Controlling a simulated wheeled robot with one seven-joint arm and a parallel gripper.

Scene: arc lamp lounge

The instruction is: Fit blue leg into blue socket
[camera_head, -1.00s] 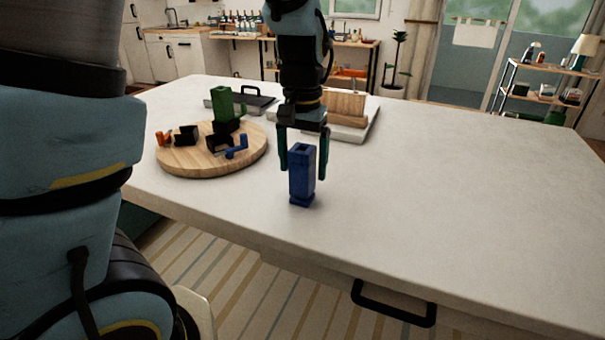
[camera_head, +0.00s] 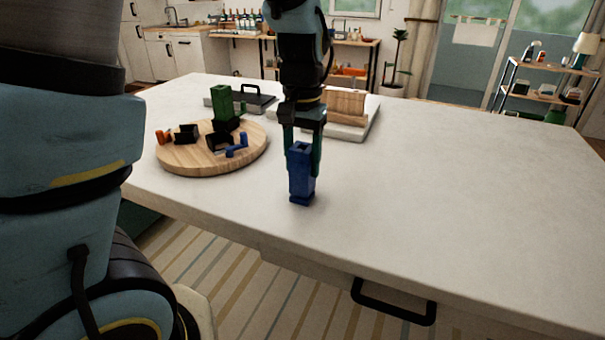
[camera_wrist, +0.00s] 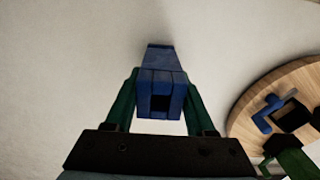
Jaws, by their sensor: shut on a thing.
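The blue leg (camera_head: 301,184) is a tall blue block with a square hole in its top. It stands upright on the white table, near its front edge. My gripper (camera_head: 303,166) reaches down from above and is shut on it, one green finger on each side. The leg also shows between the fingers in the wrist view (camera_wrist: 158,78). The blue socket (camera_head: 222,143) appears to be a black, square-holed piece with a bent blue part beside it. It lies on the round wooden board, left of my gripper, and shows at the right of the wrist view (camera_wrist: 291,115).
The round board (camera_head: 185,168) also carries an upright green block (camera_head: 222,101) in a black base, and another black piece with an orange part (camera_head: 162,137). Behind my gripper is a pale slab with a wooden block (camera_head: 346,104). The table's right side is clear.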

